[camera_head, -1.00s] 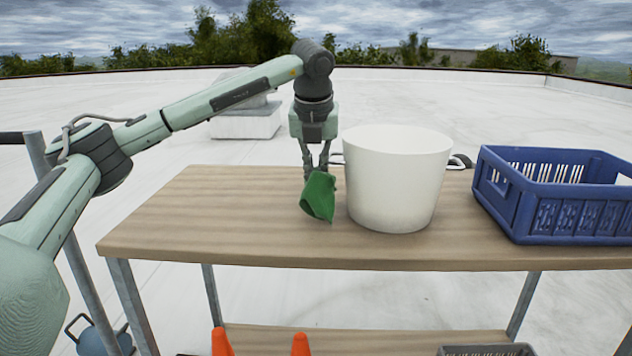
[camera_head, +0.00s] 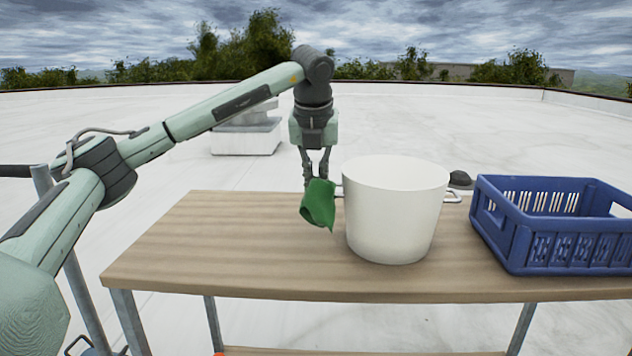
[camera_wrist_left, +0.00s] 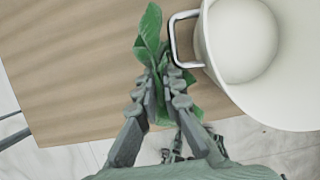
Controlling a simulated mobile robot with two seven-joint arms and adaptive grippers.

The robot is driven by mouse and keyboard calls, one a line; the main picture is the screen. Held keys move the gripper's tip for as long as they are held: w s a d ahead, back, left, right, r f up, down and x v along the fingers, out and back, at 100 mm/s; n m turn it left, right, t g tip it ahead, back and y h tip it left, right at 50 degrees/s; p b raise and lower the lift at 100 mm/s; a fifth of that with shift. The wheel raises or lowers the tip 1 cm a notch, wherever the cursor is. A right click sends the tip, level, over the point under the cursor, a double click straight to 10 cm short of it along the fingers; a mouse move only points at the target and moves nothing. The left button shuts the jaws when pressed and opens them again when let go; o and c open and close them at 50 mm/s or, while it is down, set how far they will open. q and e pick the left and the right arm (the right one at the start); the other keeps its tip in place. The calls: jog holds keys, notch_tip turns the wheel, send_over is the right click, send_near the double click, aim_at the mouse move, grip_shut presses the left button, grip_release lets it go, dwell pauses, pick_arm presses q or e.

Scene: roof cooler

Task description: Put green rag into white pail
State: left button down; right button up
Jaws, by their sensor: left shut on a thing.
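The green rag (camera_head: 318,205) hangs from my left gripper (camera_head: 317,178), which is shut on it. The rag is crumpled and hangs to the left of the white pail (camera_head: 392,215), lower than the pail's rim. The pail stands upright on the wooden table. In the left wrist view the rag (camera_wrist_left: 149,32) sticks out past the fingertips of my left gripper (camera_wrist_left: 164,85). There the pail (camera_wrist_left: 225,50) is at the right, its wire handle close beside the rag, and the part of its inside that shows looks empty. My right gripper is in no view.
A blue crate (camera_head: 520,258) stands on the table (camera_head: 210,240) to the right of the pail. A small dark object (camera_head: 460,179) shows behind the pail's right side. The table's left part is bare.

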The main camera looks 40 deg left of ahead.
pick_arm(q)
jog(key=shift+r, duration=0.1)
jog(key=w+d+r+p, duration=0.1)
jog(key=w+d+r, duration=0.4)
jog(key=r, duration=0.4)
jog(key=w+d+r+p, duration=0.1)
jog(key=w+d+r, duration=0.4)
jog(key=d+r, duration=0.2)
jog(key=shift+d+r, duration=0.25)
jog(key=shift+r, duration=0.8)
jog(key=shift+a, duration=0.1)
dwell(0.5)
jog(key=shift+a, duration=0.3)
